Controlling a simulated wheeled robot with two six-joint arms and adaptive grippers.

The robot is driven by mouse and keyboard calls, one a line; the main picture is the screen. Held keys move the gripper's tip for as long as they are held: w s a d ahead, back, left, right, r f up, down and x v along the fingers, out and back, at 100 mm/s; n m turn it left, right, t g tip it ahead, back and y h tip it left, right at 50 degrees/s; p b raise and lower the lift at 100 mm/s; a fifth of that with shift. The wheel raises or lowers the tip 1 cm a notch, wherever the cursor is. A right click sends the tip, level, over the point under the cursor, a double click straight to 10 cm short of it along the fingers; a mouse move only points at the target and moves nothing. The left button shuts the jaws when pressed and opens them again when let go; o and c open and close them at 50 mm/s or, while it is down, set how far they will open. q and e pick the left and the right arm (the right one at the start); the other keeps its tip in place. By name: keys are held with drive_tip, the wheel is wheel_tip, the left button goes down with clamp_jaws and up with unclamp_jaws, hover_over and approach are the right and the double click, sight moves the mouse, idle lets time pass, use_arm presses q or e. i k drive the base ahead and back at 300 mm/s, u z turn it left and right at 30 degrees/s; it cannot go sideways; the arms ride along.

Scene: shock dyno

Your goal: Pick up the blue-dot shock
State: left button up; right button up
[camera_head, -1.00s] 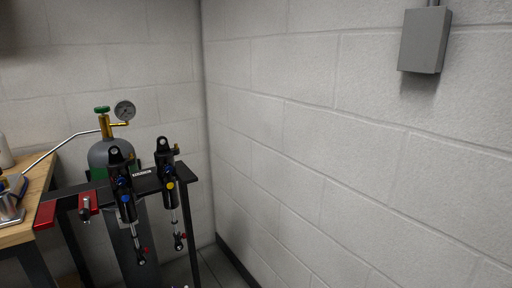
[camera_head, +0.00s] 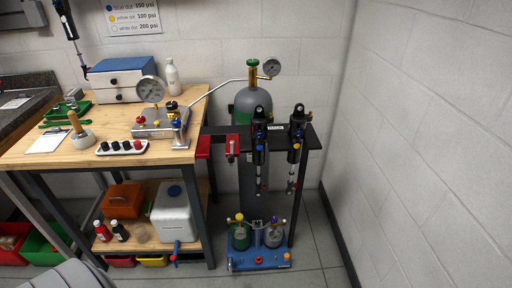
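The blue-dot shock (camera_head: 259,152) is black with a blue dot on its body and a thin silver shaft below. It hangs upright in the black rack (camera_head: 221,131), at its middle. A similar shock with a yellow dot (camera_head: 296,150) hangs just to its right in the same rack. Neither of my grippers shows in this view, so their state is hidden.
A wooden workbench (camera_head: 45,156) stands left of the rack, bearing a gauge stand (camera_head: 160,122) and a blue-topped box (camera_head: 122,79). A gas cylinder (camera_head: 246,100) stands behind the shocks. A cart with small tanks (camera_head: 258,262) is on the floor below. A wall stands to the right.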

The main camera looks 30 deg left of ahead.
sight(259, 122)
drive_tip(key=z, duration=0.45)
drive_tip(key=i, duration=0.65)
drive_tip(key=u, duration=2.2)
drive_tip(key=k, duration=0.3)
drive_tip(key=u, duration=0.05)
